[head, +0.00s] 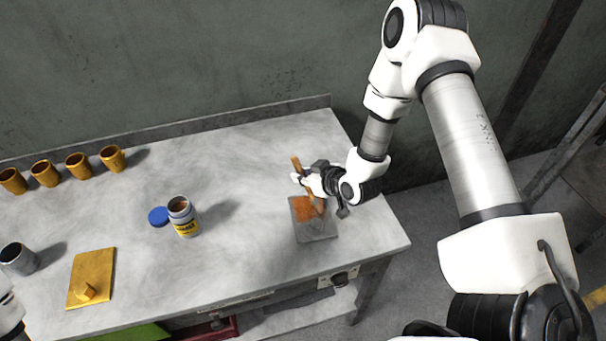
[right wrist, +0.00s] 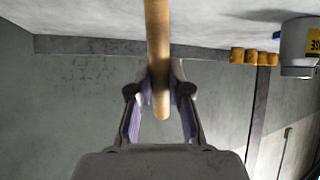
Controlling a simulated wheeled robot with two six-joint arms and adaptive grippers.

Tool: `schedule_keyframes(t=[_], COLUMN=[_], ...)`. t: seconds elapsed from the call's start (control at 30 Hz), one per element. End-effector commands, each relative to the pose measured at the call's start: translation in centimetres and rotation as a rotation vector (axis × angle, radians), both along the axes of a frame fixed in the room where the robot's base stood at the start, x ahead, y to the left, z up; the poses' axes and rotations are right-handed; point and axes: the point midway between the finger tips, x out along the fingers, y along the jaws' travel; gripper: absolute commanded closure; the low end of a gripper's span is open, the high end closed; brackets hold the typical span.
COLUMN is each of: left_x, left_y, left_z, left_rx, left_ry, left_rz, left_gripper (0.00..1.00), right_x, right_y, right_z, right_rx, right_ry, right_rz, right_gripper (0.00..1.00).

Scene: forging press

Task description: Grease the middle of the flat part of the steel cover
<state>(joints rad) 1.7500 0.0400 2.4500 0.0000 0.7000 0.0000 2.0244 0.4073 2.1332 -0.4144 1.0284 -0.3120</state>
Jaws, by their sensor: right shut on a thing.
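The steel cover (head: 318,230) is a grey square plate lying near the right end of the table. An orange-brown patch (head: 304,209) covers part of its flat face. My right gripper (head: 318,182) is over the cover's far side and is shut on a stick with a wooden handle (head: 296,163). The handle tilts, and its lower part comes down over the cover. Its lower end is mostly hidden by the gripper, so contact is unclear. The right wrist view shows the handle (right wrist: 157,45) between the two fingers. My left gripper is not seen.
An open grease jar (head: 184,222) stands mid-table with its blue lid (head: 158,216) beside it. A yellow plate with a knob (head: 92,272), a grey cup (head: 18,259) and several yellow cups (head: 78,166) are to the left. Clear tabletop lies between jar and cover.

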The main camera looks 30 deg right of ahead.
Motion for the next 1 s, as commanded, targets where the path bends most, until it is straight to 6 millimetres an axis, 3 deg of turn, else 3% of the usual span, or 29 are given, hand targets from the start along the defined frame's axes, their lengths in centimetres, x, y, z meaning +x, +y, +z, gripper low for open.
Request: schedule_keyframes(t=[0.27,0.73,1.0], left_x=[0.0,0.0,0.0], left_y=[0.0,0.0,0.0], left_z=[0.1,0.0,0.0], left_rx=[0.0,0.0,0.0], left_ry=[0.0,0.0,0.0], left_rz=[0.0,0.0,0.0], left_gripper=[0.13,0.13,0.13], right_x=[-1.2,0.5,-0.7], right_y=[0.4,-0.2,0.3], right_z=[0.0,0.0,-0.1], right_rx=[-0.001,-0.001,0.0], right_ry=[0.0,0.0,0.001], right_rz=[0.001,-0.001,0.001], right_gripper=[1.0,1.0,1.0])
